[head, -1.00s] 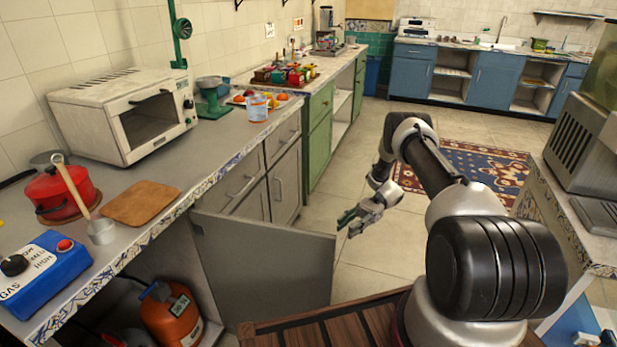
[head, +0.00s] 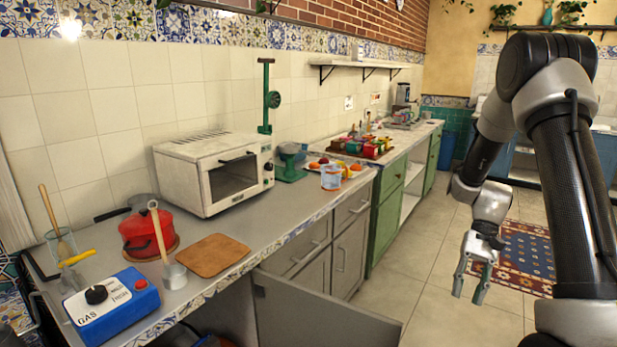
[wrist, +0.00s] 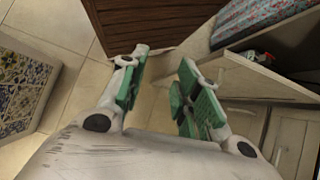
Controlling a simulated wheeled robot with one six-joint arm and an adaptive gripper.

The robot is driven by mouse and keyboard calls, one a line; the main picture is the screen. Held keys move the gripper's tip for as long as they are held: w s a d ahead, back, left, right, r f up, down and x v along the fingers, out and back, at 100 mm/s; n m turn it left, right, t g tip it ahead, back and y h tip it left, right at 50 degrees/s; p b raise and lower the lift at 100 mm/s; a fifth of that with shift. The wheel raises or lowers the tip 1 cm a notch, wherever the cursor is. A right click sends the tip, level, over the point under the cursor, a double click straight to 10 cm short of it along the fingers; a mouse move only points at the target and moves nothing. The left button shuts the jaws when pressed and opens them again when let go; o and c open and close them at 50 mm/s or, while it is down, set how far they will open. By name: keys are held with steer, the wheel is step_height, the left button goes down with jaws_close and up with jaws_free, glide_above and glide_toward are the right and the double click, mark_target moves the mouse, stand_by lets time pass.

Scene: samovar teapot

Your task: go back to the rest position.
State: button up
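My gripper (head: 472,285) hangs over the tiled floor in the head view, to the right of the open grey cabinet door (head: 325,310). Its fingers point down. In the wrist view the two green-padded fingers (wrist: 160,90) stand apart with only floor and a cabinet behind them. My gripper is open and holds nothing. My arm rises high at the right of the head view, bent at the elbow, with the forearm coming down to the gripper.
The counter (head: 290,225) at left carries a white oven (head: 210,170), a red pot (head: 148,232), a blue gas box (head: 110,305) and a brown board (head: 212,254). The open door juts into the aisle. Bare floor (head: 430,240) and a patterned rug (head: 525,255) lie beyond.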

steer(key=s+r+n+t+h, duration=0.1)
steer(key=s+r+t, duration=0.2)
steer(key=s+r, duration=0.2)
steer(key=s+a+r+n+t+h, duration=0.1)
steer(key=s+r+t, duration=0.3)
steer(key=r, duration=0.7)
steer(key=s+r+n+t+h, duration=0.2)
steer(key=s+r+n+t, duration=0.1)
steer(key=s+r, duration=0.4)
steer(key=shift+a+r+t, duration=0.3)
steer(key=shift+a+r, duration=0.1)
steer(key=shift+r, duration=0.55)
